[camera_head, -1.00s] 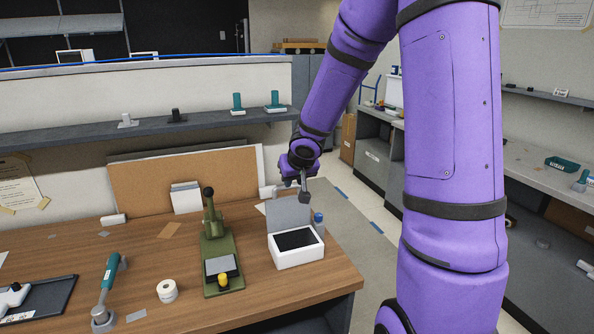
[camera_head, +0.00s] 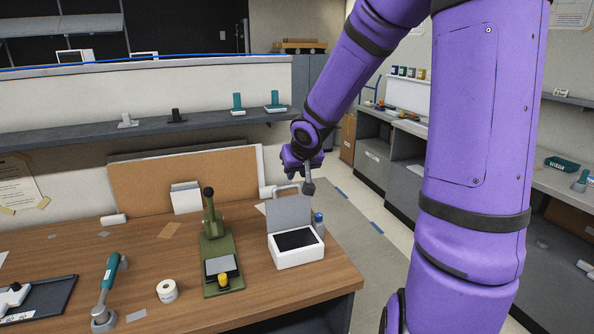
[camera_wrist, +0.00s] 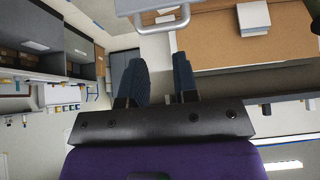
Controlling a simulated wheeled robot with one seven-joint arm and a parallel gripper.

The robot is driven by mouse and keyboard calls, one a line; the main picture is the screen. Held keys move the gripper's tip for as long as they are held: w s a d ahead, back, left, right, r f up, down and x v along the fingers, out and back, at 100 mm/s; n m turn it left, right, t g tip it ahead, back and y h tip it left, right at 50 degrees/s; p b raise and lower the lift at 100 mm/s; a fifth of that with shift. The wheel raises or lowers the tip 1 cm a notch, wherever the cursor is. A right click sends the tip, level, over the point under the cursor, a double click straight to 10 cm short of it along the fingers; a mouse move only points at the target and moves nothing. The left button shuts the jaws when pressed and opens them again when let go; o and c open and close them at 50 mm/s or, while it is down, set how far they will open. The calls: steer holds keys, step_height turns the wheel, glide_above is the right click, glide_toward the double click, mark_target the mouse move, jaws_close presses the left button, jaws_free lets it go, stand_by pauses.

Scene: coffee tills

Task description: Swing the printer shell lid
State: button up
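The printer shell (camera_head: 297,255) is a white box with a dark panel on top, near the right end of the wooden table. Its grey lid (camera_head: 289,212) stands upright at the back of the box, with a pale bar handle (camera_head: 286,187) along its upper edge. The handle also shows at the top of the wrist view (camera_wrist: 158,24). My gripper (camera_head: 309,187) is just right of the lid's upper right corner. In the wrist view my gripper's dark fingers (camera_wrist: 161,68) are apart with nothing between them, short of the handle.
A green lever press (camera_head: 217,262) stands left of the shell, with a white tape roll (camera_head: 167,291) beside it. A small blue-capped bottle (camera_head: 318,223) stands close right of the shell. A cork board (camera_head: 170,183) leans behind. The floor to the right is open.

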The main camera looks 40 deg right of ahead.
steer(key=shift+o, duration=1.4)
steer(key=shift+x, duration=1.35)
steer(key=shift+w+f, duration=0.1)
steer(key=x, duration=0.7)
steer(key=shift+w+f, duration=0.1)
steer(key=shift+f, duration=0.1)
steer(key=shift+c, duration=0.2)
steer(key=shift+d, duration=0.1)
jaws_close()
steer(key=shift+c, duration=1.2)
jaws_free()
